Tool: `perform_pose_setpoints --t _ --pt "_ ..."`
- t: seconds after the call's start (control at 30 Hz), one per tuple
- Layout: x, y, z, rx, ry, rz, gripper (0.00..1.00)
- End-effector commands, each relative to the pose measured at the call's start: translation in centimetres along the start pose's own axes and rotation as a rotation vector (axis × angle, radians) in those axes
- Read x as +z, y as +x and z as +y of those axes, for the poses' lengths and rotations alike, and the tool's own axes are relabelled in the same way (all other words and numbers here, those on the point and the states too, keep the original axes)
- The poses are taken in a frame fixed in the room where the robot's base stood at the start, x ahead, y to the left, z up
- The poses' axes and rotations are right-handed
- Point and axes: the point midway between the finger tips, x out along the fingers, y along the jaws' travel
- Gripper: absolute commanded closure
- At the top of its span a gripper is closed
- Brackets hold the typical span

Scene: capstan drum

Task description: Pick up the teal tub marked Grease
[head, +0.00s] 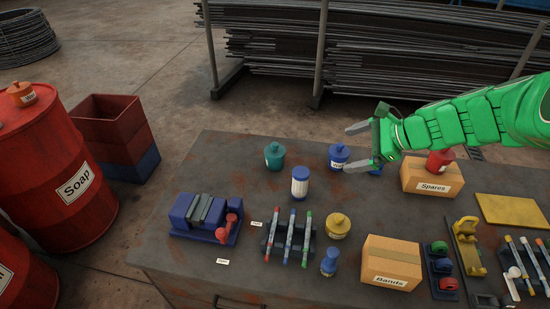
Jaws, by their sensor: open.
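A teal tub (274,157) with a knobbed lid stands upright at the back left of the dark workbench (205,160). A pale label shows on its side, but its lettering is too small to read. My gripper (355,146) comes in from the right on the green arm. Its jaws are open and point left, with a wide gap to the right of the teal tub. A blue tub (339,154) shows just left of the lower finger, between the gripper and the teal tub. I see nothing held in the jaws.
A white-and-blue jar (300,182) stands close to the teal tub's front right. A yellow tub (338,226), marker rack (288,240) and Bands box (391,262) stand nearer. The Spares box (433,180) carries a red tub (440,161). The bench's back left corner is clear.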

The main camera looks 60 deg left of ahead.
Motion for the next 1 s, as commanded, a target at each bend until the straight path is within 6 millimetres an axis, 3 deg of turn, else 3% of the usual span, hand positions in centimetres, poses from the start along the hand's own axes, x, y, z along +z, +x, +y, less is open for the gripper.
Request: perform_pose_setpoints --t 0.4,0.7,0.83,1.0 --pt "1.1 11.2 -7.1 -0.056 0.23 -0.15 0.0" --pt "1.8 19.1 -10.4 -0.077 0.4 -0.24 0.0" --pt "1.9 21.5 -11.1 -0.081 0.453 -0.264 0.0" --pt "1.9 22.8 -11.4 -0.084 0.483 -0.278 0.0"
